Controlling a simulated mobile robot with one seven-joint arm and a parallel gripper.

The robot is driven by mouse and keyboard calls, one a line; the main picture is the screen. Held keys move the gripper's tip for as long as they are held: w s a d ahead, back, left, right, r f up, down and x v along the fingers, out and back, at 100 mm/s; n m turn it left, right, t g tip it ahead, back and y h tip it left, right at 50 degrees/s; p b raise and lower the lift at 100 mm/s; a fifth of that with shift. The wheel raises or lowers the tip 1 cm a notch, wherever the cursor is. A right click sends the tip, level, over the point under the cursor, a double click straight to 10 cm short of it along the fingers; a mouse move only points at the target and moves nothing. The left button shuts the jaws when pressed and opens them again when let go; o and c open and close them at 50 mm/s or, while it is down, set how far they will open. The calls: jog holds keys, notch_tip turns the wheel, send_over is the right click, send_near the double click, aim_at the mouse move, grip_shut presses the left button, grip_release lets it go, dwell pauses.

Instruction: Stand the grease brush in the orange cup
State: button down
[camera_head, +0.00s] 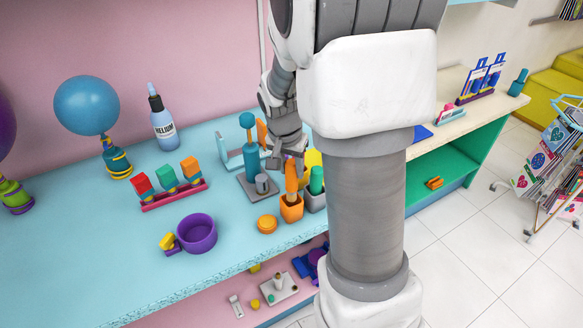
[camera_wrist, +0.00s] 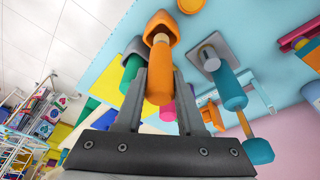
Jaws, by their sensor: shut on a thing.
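The orange cup (camera_head: 291,209) stands on the blue counter, near its front edge. It shows at the top of the wrist view (camera_wrist: 154,24). An orange-handled thing, which I take as the grease brush (camera_head: 291,178), stands roughly upright over the cup, its lower end seeming to be within the rim. In the wrist view the brush handle (camera_wrist: 160,72) lies between both fingers. My gripper (camera_head: 290,158) comes from above and is shut on the handle's upper part. The brush's working end is hidden.
A grey cup (camera_head: 315,203) with a green handle (camera_head: 316,180) stands close at the right. A teal pump-like thing (camera_head: 248,150) on a grey base is behind left. An orange disc (camera_head: 267,223) and a purple bowl (camera_head: 197,233) lie left. Clear counter lies between bowl and block rack (camera_head: 174,195).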

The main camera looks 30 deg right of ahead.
aim_at(291, 187)
jog(key=shift+f, duration=0.15)
jog(key=shift+f+b, duration=0.6)
jog(key=shift+b, duration=0.15)
jog(key=shift+f, duration=0.2)
dwell(0.6)
jog(key=shift+f+b, duration=0.6)
jog(key=shift+b, duration=0.2)
jog(key=shift+f, duration=0.2)
dwell(0.5)
jog(key=shift+f+b, duration=0.6)
jog(key=shift+b, duration=0.15)
jog(key=shift+f, duration=0.15)
dwell(0.4)
jog(key=shift+f+b, duration=0.6)
jog(key=shift+b, duration=0.2)
jog(key=shift+f+b, duration=0.25)
jog(key=shift+b, duration=0.05)
dwell(0.3)
